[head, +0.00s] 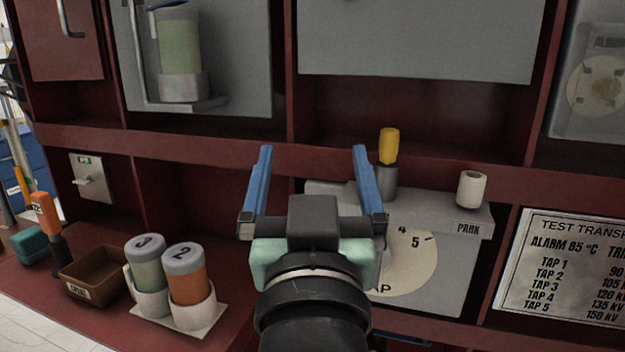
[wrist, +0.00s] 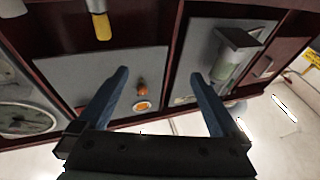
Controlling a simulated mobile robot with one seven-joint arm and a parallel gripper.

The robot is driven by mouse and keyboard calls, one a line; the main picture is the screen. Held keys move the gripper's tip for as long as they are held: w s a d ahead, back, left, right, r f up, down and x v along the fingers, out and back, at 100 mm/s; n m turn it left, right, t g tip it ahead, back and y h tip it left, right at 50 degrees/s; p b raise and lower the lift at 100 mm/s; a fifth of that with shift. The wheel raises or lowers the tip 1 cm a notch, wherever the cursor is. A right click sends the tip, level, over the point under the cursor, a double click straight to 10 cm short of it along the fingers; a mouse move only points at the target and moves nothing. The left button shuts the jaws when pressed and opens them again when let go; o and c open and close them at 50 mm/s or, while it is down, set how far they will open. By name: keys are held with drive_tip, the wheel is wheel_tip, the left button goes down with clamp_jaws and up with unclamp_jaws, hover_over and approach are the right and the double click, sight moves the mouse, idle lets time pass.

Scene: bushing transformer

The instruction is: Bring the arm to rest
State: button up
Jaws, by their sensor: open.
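My gripper (head: 312,185) is open and empty, with its two blue fingers spread apart and pointing up in front of the red cabinet in the head view. It also shows in the wrist view (wrist: 160,95), with nothing between the fingers. In the head view a grey tap panel (head: 455,262) with a numbered dial (head: 412,262) stands just behind and to the right of my gripper, partly hidden by it. A yellow-topped handle (head: 389,146) stands upright on this panel, right of the right finger. I cannot tell the exact gap between them.
Canisters marked 3 (head: 146,262) and 2 (head: 188,275) stand in a white holder at lower left, beside a brown bin (head: 92,277). A green canister (head: 178,45) sits on an upper bracket. A white cylinder (head: 471,189) stands by the PARK label. A test sign (head: 570,265) is at right.

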drive_tip(key=s+r+t+p, duration=0.3)
drive_tip(key=s+r+t, duration=0.5)
drive_tip(key=r, duration=0.9)
wheel_tip(320, 180, up, 32)
drive_tip(key=s+g+p, duration=0.1)
drive_tip(key=g+p, duration=0.1)
drive_tip(key=p, duration=3.1)
drive_tip(key=shift+s+r, duration=0.2)
drive_tip(key=shift+s, duration=0.15)
drive_tip(key=shift+a, duration=0.1)
